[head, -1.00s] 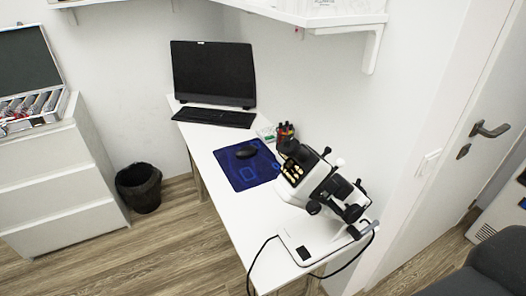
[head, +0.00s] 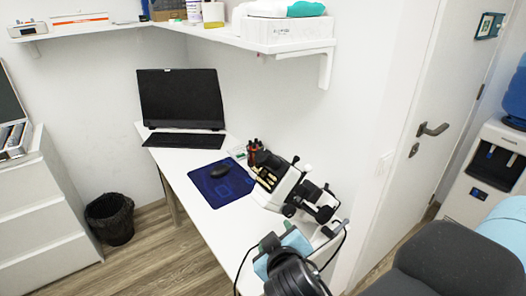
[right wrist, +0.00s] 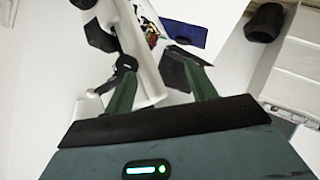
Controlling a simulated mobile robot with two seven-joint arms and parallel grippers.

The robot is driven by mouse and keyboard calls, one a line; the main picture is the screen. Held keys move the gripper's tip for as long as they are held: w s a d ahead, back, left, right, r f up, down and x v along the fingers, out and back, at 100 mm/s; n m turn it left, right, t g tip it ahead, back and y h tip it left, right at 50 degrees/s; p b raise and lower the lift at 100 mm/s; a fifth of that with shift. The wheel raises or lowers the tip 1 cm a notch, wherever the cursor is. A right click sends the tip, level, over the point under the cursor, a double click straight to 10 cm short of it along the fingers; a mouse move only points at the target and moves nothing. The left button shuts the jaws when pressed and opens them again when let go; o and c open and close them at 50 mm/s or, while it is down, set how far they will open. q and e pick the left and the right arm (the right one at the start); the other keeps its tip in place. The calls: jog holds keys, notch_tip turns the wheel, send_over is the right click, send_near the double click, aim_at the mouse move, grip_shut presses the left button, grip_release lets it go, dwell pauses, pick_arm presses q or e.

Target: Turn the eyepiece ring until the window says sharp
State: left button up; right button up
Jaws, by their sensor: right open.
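The white and black microscope (head: 288,190) stands on the desk in the head view, with black eyepieces on its upper left and brass-coloured parts below them. I cannot make out the eyepiece ring clearly. The window and any word on it cannot be seen; my right arm covers part of the microscope's base. My right gripper (head: 284,242) is in front of the microscope, at the desk's near end. The white microscope body (right wrist: 140,45) shows beyond and beside the left finger. My left gripper is not in view.
A dark monitor (head: 180,98), keyboard (head: 184,140), blue mat (head: 222,186) and mouse (head: 220,171) occupy the desk's far part. A wall shelf (head: 240,40) hangs above.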

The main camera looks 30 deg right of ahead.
aim_at(263, 152)
jog(key=w+r+t+h, duration=0.1)
jog(key=r, duration=0.4)
jog(key=w+r+t+h, duration=0.1)
jog(key=w+r, duration=0.1)
jog(key=r, duration=0.3)
jog(key=w+r+t+h, duration=0.1)
jog(key=w+r+t, duration=0.1)
jog(key=r, duration=0.3)
jog(key=shift+w+a+r+m+h, duration=0.1)
jog(key=shift+a+m+h, duration=0.05)
jog(key=shift+m+h, duration=0.2)
jog(key=x, duration=0.7)
jog(key=shift+r+p, duration=0.1)
jog(key=shift+p, duration=0.2)
jog(key=shift+w+d, duration=0.25)
jog(key=shift+w, duration=0.1)
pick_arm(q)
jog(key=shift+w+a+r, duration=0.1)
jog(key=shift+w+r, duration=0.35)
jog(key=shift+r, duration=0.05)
